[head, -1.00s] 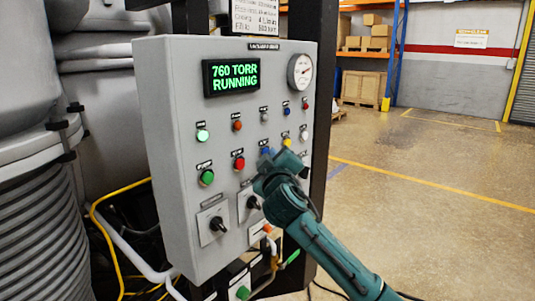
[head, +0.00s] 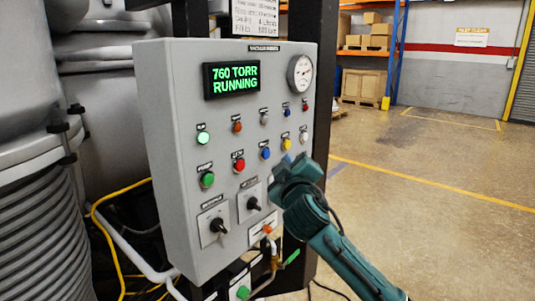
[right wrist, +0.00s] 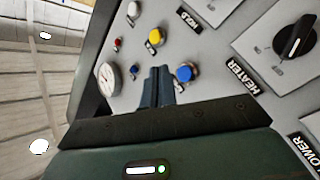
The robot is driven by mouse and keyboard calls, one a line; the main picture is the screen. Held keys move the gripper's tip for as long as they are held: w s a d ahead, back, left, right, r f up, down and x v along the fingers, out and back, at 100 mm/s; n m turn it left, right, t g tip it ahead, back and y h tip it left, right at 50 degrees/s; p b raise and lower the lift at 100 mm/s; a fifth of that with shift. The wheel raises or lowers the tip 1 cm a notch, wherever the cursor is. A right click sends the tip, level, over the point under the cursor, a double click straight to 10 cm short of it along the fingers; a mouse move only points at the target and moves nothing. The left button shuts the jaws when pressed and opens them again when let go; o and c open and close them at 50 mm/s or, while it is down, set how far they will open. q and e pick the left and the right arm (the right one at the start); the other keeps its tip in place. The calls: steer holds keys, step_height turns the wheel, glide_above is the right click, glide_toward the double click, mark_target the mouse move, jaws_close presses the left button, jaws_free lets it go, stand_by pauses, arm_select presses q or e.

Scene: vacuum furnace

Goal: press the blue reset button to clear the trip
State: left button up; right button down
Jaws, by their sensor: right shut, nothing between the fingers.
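The blue button (head: 265,153) is on the grey control panel (head: 165,150), right of the red button (head: 239,164). It shows uncovered in the right wrist view (right wrist: 185,73), close beside my fingertips. My right gripper (head: 287,160) is shut and empty, in front of the panel's right part and to the right of the blue button in the head view. Its shut fingers also show in the right wrist view (right wrist: 157,83); they look apart from the button. The panel display (head: 231,78) reads "760 TORR RUNNING" in green. My left gripper is out of view.
A yellow button (head: 286,144) and a white one (head: 303,137) are near the gripper. A green button (head: 207,179) and black knobs (head: 218,225) are further left and lower. A gauge (head: 300,73) is at top right. Open floor lies to the right.

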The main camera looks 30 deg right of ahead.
steer(key=shift+s+d, duration=0.2)
steer(key=shift+s, duration=0.3)
steer(key=shift+s+d, duration=0.2)
steer(key=shift+s, duration=0.3)
steer(key=s+a+f+n+g+y+p, duration=0.15)
steer(key=s+a+f+y, duration=0.35)
steer(key=f, duration=0.7)
steer(key=s+a+f+g+y, duration=0.25)
steer(key=a+f, duration=0.45)
steer(key=f, duration=0.6)
steer(key=s+a+f+m+g+y, duration=0.1)
steer(key=s+a+f+m, duration=0.1)
steer(key=s+a+f, duration=0.2)
steer(key=s+a+f+m+g+y, duration=0.1)
steer(key=s+a+f, duration=0.4)
steer(key=s, duration=0.8)
step_height(320, 180, down, 3)
steer(key=shift+s+f+m+g+y, duration=0.15)
steer(key=shift+s+m+g+y, duration=0.2)
steer(key=shift+y, duration=0.3)
